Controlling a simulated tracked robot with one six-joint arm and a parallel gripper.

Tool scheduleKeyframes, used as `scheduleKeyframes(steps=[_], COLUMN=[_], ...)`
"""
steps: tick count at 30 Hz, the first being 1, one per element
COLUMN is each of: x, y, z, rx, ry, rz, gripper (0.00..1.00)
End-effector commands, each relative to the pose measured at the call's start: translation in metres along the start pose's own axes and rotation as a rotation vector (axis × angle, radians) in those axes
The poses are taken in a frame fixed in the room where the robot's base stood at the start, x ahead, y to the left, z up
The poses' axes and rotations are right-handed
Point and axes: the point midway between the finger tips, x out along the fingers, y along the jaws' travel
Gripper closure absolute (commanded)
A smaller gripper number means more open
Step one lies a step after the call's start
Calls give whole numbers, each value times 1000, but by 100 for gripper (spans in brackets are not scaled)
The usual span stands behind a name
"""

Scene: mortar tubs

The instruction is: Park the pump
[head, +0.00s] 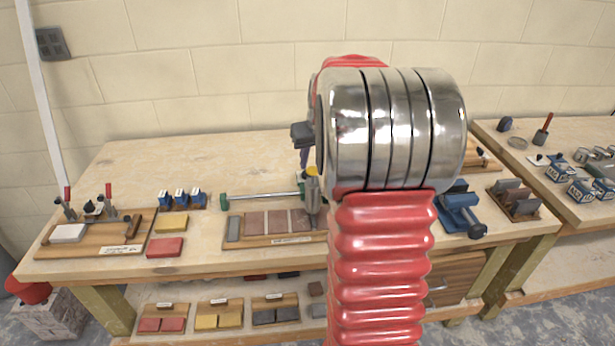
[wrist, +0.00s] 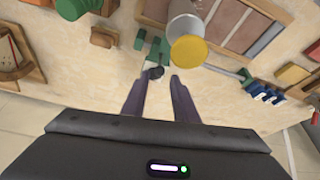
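No thing in view is plainly marked as the pump. A grey cylinder with a yellow top (head: 313,188) stands upright at the middle of the bench and may be it. It is large in the wrist view (wrist: 188,47), just beyond and to the right of my fingertips. My gripper (wrist: 161,77) is open above the bench, with a gap between its two dark fingers and nothing gripped. A small black knob shows in that gap; its height is unclear. In the head view my gripper (head: 304,160) is mostly hidden behind my arm, above the cylinder.
A green-ended bar clamp (head: 262,196) lies behind the cylinder. A wooden board with grey and brown plates (head: 278,222) is beside it. A blue vice (head: 460,211) stands right, and a board with red-handled clamps (head: 92,238) left. The back left of the bench is clear.

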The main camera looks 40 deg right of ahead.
Motion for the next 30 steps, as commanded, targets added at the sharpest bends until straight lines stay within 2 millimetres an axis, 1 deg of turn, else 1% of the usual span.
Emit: scheduleKeyframes(steps=[1, 3, 12, 15, 21, 29, 30], x=[9, 20, 65, 77, 89, 89, 89], y=[0, 0, -1, -1, 0, 0, 0], z=[1, 1, 1, 0, 0, 0, 0], rx=[0, 0, -1, -1, -1, 0, 0], ry=[-2, -3, -2, -1, 0, 1, 1], rz=[-1, -1, 0, 0, 0, 0, 0], gripper=[74, 74, 74, 74, 74, 74, 76])
